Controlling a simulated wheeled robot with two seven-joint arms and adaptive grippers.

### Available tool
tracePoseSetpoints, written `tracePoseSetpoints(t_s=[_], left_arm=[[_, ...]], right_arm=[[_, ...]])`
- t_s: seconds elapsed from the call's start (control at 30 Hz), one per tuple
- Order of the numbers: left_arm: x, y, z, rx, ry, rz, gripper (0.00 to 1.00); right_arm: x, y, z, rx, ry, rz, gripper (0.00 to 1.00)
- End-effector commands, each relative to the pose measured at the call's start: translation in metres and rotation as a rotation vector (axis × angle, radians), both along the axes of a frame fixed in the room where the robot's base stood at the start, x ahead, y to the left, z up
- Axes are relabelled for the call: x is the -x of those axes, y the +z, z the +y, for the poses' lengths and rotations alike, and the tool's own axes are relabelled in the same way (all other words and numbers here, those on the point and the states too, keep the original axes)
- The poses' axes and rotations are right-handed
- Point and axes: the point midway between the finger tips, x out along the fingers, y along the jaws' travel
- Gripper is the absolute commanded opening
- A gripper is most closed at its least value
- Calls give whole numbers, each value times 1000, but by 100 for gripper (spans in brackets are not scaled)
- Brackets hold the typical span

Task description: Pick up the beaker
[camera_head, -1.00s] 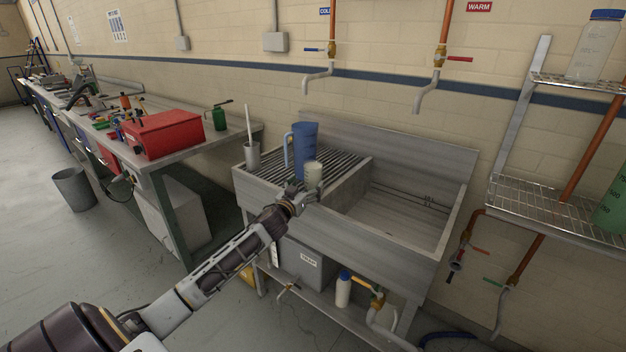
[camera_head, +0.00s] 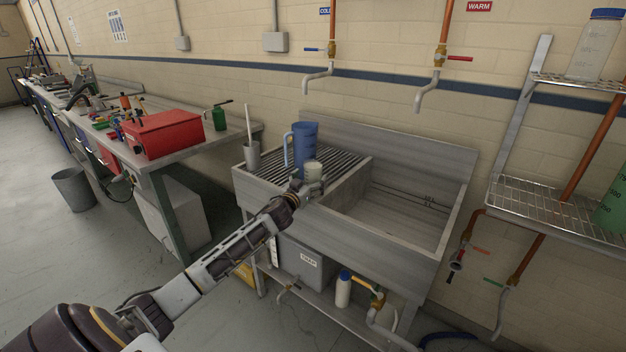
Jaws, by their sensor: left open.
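A small pale beaker (camera_head: 313,168) stands upright on the ribbed drainboard at the left part of the metal sink, just in front of a tall blue jug (camera_head: 306,142). My left gripper (camera_head: 309,186) is open at the near side of the beaker, with its fingers low and to either side of it. The gripper hides the beaker's lower part, and I cannot tell whether the fingers touch it. My right gripper is not in view.
A grey cup (camera_head: 252,156) with a white rod stands at the drainboard's left. The sink basin (camera_head: 400,210) to the right is empty. A bench with a red toolbox (camera_head: 165,134) is on the left, and a wire shelf (camera_head: 545,205) on the right.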

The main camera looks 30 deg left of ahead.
Motion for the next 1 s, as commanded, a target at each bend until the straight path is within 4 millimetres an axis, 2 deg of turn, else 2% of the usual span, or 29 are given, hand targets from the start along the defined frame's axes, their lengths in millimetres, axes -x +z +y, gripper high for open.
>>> tracePoseSetpoints(t_s=[0.3, 0.77, 0.87, 1.0], left_arm=[[-13, 1, 2, -2, 0, -1, 84], [-13, 0, 2, -1, 0, 0, 84], [-13, 0, 2, -1, 0, 0, 75], [-13, 0, 2, -1, 0, 0, 57]], right_arm=[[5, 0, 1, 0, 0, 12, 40], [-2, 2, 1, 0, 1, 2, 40], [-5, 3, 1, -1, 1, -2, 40], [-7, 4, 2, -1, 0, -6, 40]])
